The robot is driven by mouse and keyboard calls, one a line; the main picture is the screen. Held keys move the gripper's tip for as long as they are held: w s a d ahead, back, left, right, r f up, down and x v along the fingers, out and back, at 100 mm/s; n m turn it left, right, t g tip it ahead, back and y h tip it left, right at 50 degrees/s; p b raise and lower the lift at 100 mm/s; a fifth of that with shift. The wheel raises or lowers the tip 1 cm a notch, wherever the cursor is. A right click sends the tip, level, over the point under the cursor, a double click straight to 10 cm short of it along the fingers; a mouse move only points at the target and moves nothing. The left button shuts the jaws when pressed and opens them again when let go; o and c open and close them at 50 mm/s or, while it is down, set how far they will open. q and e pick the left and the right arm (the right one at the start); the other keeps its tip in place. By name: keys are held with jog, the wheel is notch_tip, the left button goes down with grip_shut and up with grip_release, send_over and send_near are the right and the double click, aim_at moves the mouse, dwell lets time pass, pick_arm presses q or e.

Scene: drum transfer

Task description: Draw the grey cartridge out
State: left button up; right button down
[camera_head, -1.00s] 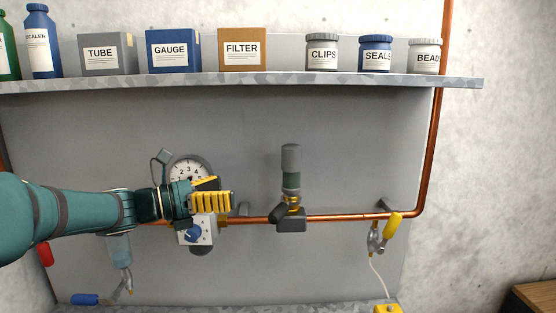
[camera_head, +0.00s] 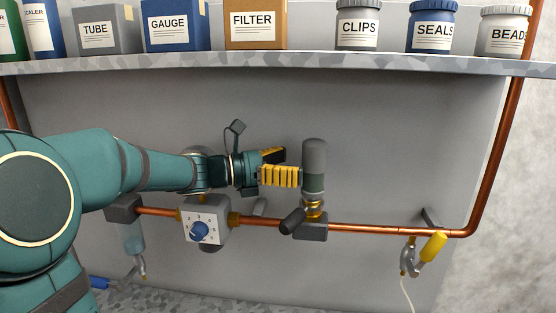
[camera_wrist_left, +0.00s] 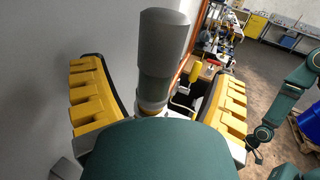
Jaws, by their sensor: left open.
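The grey cartridge (camera_head: 314,158) stands upright in a brass collar (camera_head: 314,210) on a dark grey block (camera_head: 311,231) fixed to the copper pipe. Its top is lighter grey and its lower part darker. My left gripper (camera_head: 290,165), with yellow ribbed fingers, is open just left of it in the head view. In the left wrist view the cartridge (camera_wrist_left: 163,55) shows between the two spread yellow fingers, with gaps on both sides. The dark green body of my gripper hides the cartridge's base there. My right arm shows at the right of that view, its gripper (camera_wrist_left: 255,150) small and unclear.
The copper pipe (camera_head: 375,229) runs along the wall panel. A blue-knob regulator (camera_head: 201,229) is left of the block, a yellow-handled valve (camera_head: 432,247) to the right. A shelf (camera_head: 380,66) with boxes and jars is above. The gauge is mostly hidden behind my left arm.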

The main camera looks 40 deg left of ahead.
aim_at(303, 162)
pick_arm(q)
jog(key=b+x, duration=0.1)
jog(key=x, duration=0.2)
jog(key=shift+f, duration=0.15)
jog(key=shift+b+x, duration=0.55)
jog(key=shift+x, duration=0.7)
jog(key=c, duration=1.4)
